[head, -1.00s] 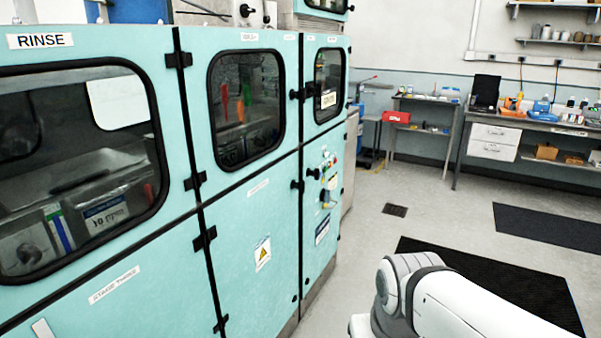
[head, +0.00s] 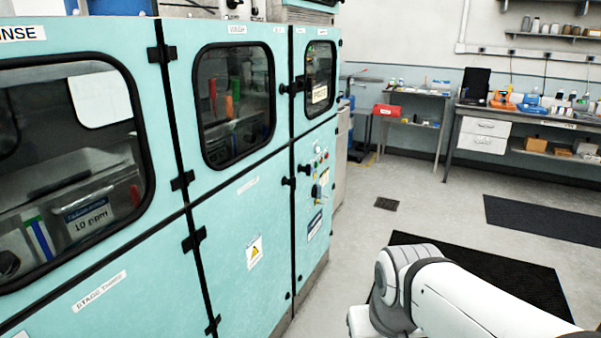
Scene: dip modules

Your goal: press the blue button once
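A control panel (head: 318,172) with several small knobs and buttons sits on the far end of the teal machine (head: 236,205). I see it at a steep slant, and its parts are too small to tell which is the blue button. My gripper is not in view. Only a white link of my arm shows at the lower right, apart from the machine.
The teal machine fills the left side, with black latches and hinges along its doors. Dark mats (head: 480,268) lie on the floor. A small table with a red box (head: 387,110) and a workbench (head: 530,128) stand at the back. The floor between is clear.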

